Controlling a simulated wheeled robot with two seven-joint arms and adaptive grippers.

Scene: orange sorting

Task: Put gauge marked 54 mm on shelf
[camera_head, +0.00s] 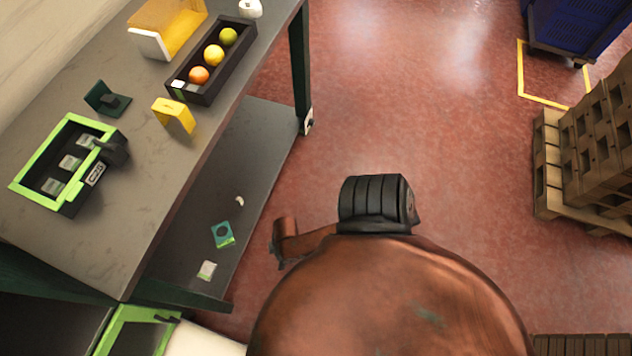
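No marking of 54 mm is legible, so I cannot tell which piece is that gauge. A teal plate with a round hole (222,235) lies on the lower shelf (213,175) under the table. A yellow bent piece (174,113) and a dark green bent piece (106,98) stand on the table top. Neither gripper can be made out. A large copper-coloured rounded body with a black ribbed part fills the lower middle and hides the floor behind it; it appears to be mine.
The table (130,225) bears a green-rimmed box (38,198) holding small grey blocks, a black tray (208,98) with three fruits, and a yellow-and-white holder (149,43). Wooden pallets (590,140) and a blue crate (578,28) stand right. Red floor between is clear.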

